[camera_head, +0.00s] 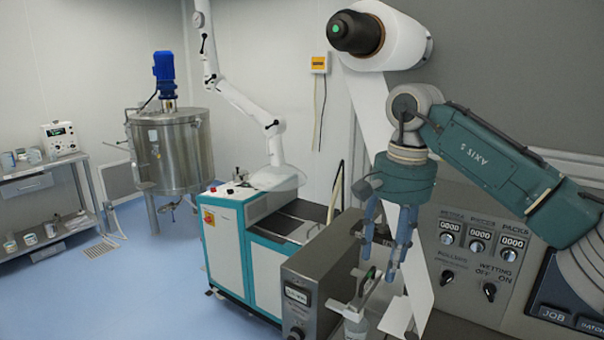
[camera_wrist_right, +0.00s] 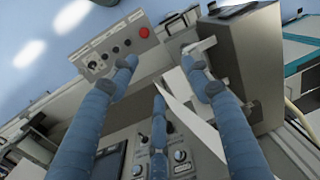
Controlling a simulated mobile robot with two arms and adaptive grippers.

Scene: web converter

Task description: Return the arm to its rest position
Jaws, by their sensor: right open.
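My right arm (camera_head: 490,165) is teal and comes in from the right of the head view, bent at the wrist. My right gripper (camera_head: 385,250) hangs down with its blue fingers apart, in front of the white web. In the right wrist view the open fingers (camera_wrist_right: 160,85) show no object held between them. In the head view the fingertips are just above a small metal fitting (camera_head: 372,290); I cannot tell whether they touch it. My left gripper is not in view.
A control panel (camera_head: 470,262) with counters and knobs stands behind my right arm. A web roll (camera_head: 395,40) is above. A grey box with a display (camera_head: 310,295) is close left of the gripper. A teal-white cabinet (camera_head: 255,240) and steel tank (camera_head: 172,150) stand farther left, beside open blue floor.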

